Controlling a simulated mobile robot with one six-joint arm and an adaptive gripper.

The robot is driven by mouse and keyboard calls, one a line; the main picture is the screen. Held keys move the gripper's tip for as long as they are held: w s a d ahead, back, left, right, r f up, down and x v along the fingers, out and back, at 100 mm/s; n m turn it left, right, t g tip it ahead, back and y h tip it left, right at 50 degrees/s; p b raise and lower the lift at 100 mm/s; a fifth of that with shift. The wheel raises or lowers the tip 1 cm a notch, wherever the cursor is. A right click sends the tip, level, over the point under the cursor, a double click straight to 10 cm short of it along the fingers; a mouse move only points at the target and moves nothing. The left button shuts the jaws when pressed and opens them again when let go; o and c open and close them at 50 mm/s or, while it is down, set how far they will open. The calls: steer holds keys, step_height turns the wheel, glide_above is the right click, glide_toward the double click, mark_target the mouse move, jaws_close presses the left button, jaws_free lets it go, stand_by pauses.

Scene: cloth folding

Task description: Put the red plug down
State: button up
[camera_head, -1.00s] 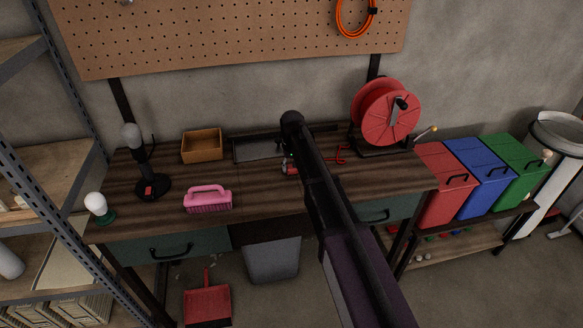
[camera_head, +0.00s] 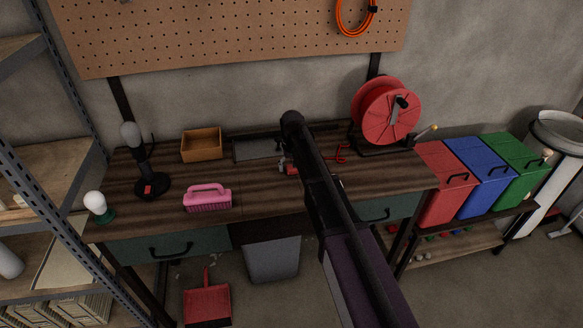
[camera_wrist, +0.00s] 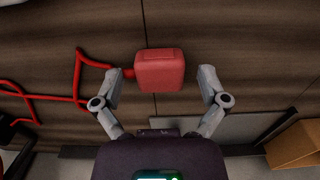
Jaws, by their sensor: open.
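The red plug (camera_wrist: 160,70) shows in the wrist view as a red block lying on the dark wood workbench (camera_wrist: 240,35), with its red cable (camera_wrist: 78,75) running off to the left. My gripper (camera_wrist: 160,82) is open, with one finger on each side of the plug and a gap visible on both sides. In the head view my arm crosses the bench and hides most of the gripper. A small red part of the plug (camera_head: 292,168) shows just left of the arm, at bench level.
A red cable reel (camera_head: 388,112) stands at the back right of the bench. A pink brush (camera_head: 207,198), a black lamp (camera_head: 145,165) and a wooden box (camera_head: 201,145) are to the left. A grey tray (camera_head: 258,150) lies at the back. The bench between brush and arm is clear.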

steer(key=shift+r, duration=0.1)
step_height(320, 180, up, 13)
steer(key=p, duration=1.3)
stand_by(0.7)
steer(key=s+d+m, duration=0.3)
steer(key=s+d, duration=2)
steer(key=s, duration=0.2)
steer(key=shift+s, duration=0.4)
steer(key=shift+a, duration=0.1)
